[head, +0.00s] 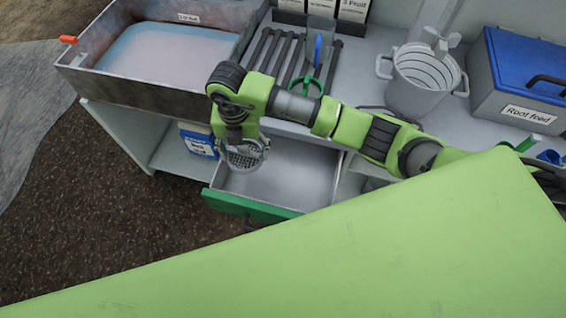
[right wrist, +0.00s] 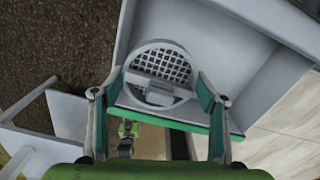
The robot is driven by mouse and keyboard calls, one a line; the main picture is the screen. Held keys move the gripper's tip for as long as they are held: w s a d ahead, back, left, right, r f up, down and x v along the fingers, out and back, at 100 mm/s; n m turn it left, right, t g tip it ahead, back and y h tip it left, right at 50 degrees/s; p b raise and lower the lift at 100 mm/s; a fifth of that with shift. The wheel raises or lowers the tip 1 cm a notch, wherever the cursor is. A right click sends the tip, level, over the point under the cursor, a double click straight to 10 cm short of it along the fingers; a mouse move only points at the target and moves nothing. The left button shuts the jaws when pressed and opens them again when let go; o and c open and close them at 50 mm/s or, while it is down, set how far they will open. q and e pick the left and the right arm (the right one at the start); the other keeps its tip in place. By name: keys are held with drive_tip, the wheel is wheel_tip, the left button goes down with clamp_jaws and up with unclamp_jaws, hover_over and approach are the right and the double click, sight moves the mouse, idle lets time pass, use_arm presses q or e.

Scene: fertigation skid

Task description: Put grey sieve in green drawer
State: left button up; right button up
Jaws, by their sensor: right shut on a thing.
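The grey sieve (head: 243,158) is a round piece with a mesh, held over the left end of the open green drawer (head: 252,208). The drawer has a green front and a pale grey inside, which looks empty otherwise. My right gripper (head: 246,147) is shut on the sieve from above. In the right wrist view the sieve (right wrist: 160,72) sits between the two fingers, with the drawer's green front edge (right wrist: 178,124) just below it in the picture. I cannot tell whether the sieve touches the drawer floor. My left gripper is not in view.
Above the drawer is a worktop with a slotted rack (head: 275,50), a grey bucket (head: 415,88) and a blue-lidded box (head: 510,75). A basin of pale liquid (head: 165,50) stands at the left. A blue-and-white packet (head: 198,142) is on the shelf beside the drawer.

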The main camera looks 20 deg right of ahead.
drive_tip(key=s+d+f, duration=0.1)
drive_tip(key=d+f, duration=0.1)
drive_tip(key=d, duration=0.3)
drive_tip(key=b, duration=0.3)
hover_over(282, 173)
drive_tip(key=a, duration=0.2)
drive_tip(key=f, duration=0.4)
drive_tip(key=shift+w+d+f, duration=0.2)
drive_tip(key=shift+d+f, duration=0.05)
drive_tip(key=f+b, duration=0.1)
drive_tip(key=f, duration=0.1)
drive_tip(key=d+f+b, duration=0.1)
drive_tip(key=f+b, duration=0.1)
drive_tip(key=shift+s+d+f, duration=0.15)
drive_tip(key=shift+d+f, duration=0.05)
drive_tip(key=shift+f, duration=0.1)
drive_tip(key=shift+f+b, duration=0.15)
drive_tip(key=shift+b, duration=0.2)
drive_tip(key=o, duration=1.1)
